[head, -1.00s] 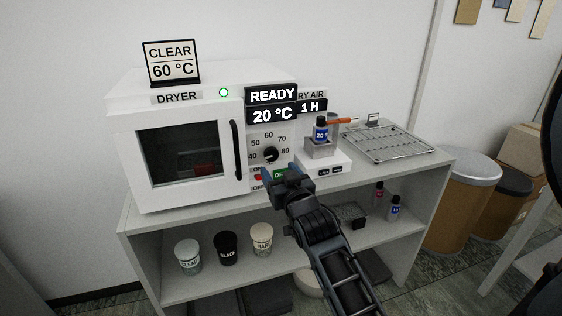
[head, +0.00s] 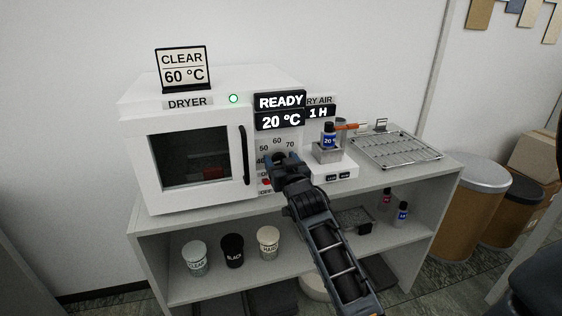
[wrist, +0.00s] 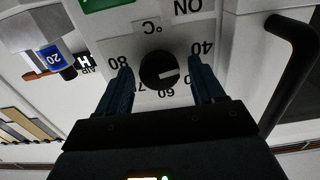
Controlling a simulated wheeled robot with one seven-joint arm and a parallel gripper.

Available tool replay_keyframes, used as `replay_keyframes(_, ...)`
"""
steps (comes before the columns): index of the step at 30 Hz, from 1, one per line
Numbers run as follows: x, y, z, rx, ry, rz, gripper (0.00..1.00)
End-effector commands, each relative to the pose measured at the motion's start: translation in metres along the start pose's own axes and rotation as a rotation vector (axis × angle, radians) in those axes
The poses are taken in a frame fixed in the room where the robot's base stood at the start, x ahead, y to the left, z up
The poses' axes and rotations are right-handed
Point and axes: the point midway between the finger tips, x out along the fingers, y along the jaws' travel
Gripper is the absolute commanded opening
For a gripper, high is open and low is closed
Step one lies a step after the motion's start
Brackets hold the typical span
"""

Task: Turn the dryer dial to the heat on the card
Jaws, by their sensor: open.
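The card (head: 182,68) on top of the dryer (head: 142,172) reads CLEAR 60 °C. The dryer's display (head: 280,111) reads READY, 20 °C. The dial (wrist: 158,70) is a round black knob with a white pointer mark, seen upside down in the wrist view. Its mark points to the right there, toward the low-number side near 40; the exact value is hard to read. My gripper (head: 288,162) is open at the dial, with one finger on each side of it in the wrist view. I cannot tell whether the fingers touch it. In the head view my gripper covers most of the dial.
The dryer's door handle (head: 244,168) stands left of my gripper. A block with a blue-labelled bottle (head: 329,136) is close on the right, with a wire rack (head: 398,149) beyond. A red button (head: 267,182) sits below the dial. Cups (head: 232,250) stand on the lower shelf.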

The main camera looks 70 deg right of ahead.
Motion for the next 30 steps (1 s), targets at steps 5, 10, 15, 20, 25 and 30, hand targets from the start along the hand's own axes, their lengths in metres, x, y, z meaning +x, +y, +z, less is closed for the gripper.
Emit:
replay_keyframes(5,-0.0002,-0.0001,-0.0001,0.0,0.0,0.0,0.56)
replay_keyframes(10,-0.0003,-0.0001,-0.0001,0.0,0.0,0.0,0.4)
replay_keyframes(15,-0.0004,-0.0001,-0.0002,0.0,0.0,0.0,0.24)
replay_keyframes(20,-0.0004,-0.0001,-0.0002,0.0,0.0,0.0,0.14)
replay_keyframes(25,-0.0004,-0.0002,0.0005,0.016,0.001,-0.001,0.14)
replay_keyframes(30,-0.0003,-0.0006,0.0016,0.077,0.003,-0.002,0.14)
